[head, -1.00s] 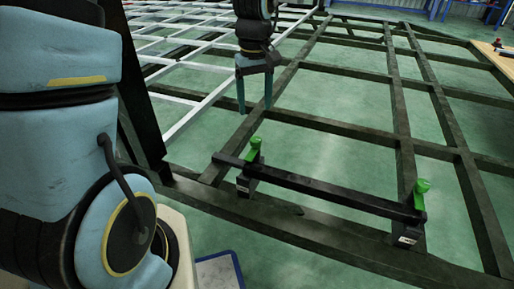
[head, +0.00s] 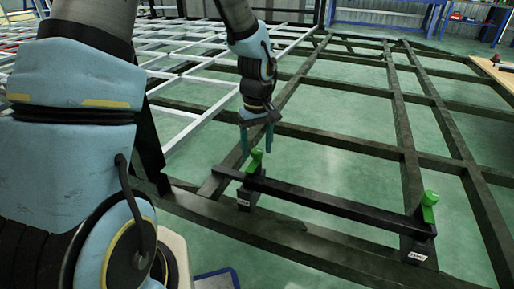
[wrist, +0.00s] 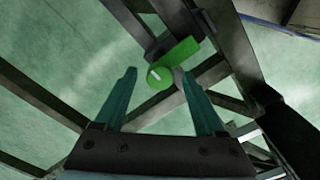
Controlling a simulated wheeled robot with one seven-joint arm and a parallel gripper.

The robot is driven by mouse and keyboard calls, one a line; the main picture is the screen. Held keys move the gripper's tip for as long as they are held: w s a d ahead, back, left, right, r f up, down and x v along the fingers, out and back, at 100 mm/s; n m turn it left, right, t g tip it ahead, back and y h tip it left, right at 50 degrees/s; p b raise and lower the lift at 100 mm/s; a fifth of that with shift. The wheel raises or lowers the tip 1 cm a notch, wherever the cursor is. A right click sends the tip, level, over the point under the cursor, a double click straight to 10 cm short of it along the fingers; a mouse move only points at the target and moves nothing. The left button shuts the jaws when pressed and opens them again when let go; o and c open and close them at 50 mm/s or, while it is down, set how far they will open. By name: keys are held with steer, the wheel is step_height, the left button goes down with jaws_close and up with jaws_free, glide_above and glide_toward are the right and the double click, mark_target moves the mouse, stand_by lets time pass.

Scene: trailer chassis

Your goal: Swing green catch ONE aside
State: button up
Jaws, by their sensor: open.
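Two green catches stand on short black posts at the ends of a black crossbar (head: 330,198). The left catch (head: 256,162) and the right catch (head: 430,207) each have a post with a small label, too small for me to read surely. I cannot tell from the labels which is ONE. My gripper (head: 257,148) is open, pointing down, just above and behind the left catch. I see no clear contact.
Dark chassis beams (head: 400,120) run around the catches, with green floor between them. White rails (head: 190,95) lie at the back left. A wooden bench (head: 497,70) stands at the right edge.

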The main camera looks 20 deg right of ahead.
steer(key=shift+c, duration=0.4)
jaws_close()
steer(key=shift+r+m+p, duration=0.1)
steer(key=shift+m+p, duration=0.3)
steer(key=shift+p, duration=0.05)
steer(key=m+p, duration=0.2)
steer(key=shift+r+m+p, duration=0.15)
steer(key=shift+m+p, duration=0.25)
steer(key=m+p, duration=0.4)
steer(key=m, duration=0.1)
steer(key=m+p, duration=0.3)
steer(key=m, duration=0.2)
steer(key=shift+p, duration=0.3)
steer(key=shift+f+m+p, duration=0.2)
steer(key=shift+m+p, duration=1.1)
steer(key=shift+m, duration=0.9)
